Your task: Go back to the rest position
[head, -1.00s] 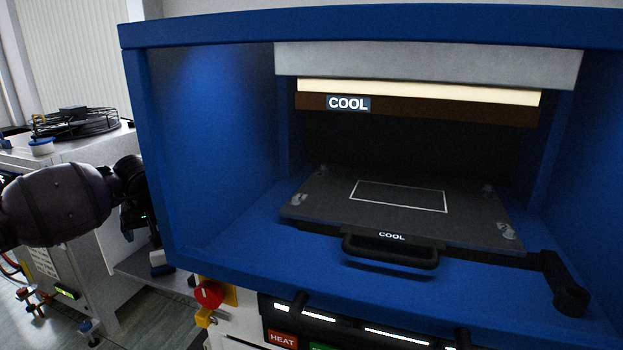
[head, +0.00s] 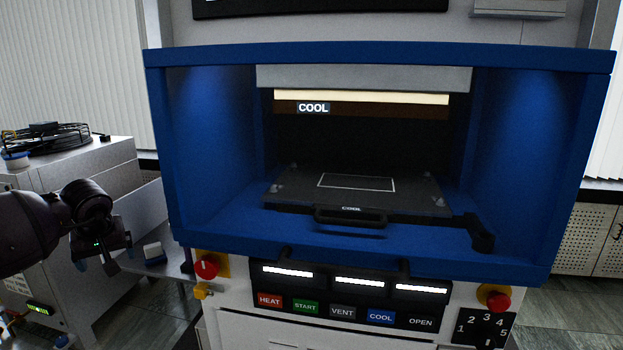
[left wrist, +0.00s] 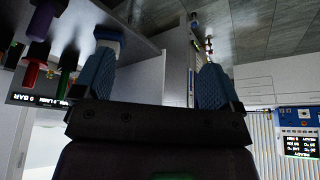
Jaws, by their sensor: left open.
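My left gripper (head: 98,266) hangs at the left of the head view, pointing down, beside the blue press and apart from it. In the left wrist view its two blue fingers (left wrist: 155,85) are spread wide with nothing between them. The press's blue housing (head: 205,150) stands open at the front. My right gripper shows in neither view.
A button panel (head: 350,298) sits below the opening, between a red knob (head: 206,266) and a red button (head: 496,299). A grey bench unit (head: 70,165) stands at the left. Several coloured handles (left wrist: 40,50) line a shelf in the left wrist view. Floor shows at the lower right.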

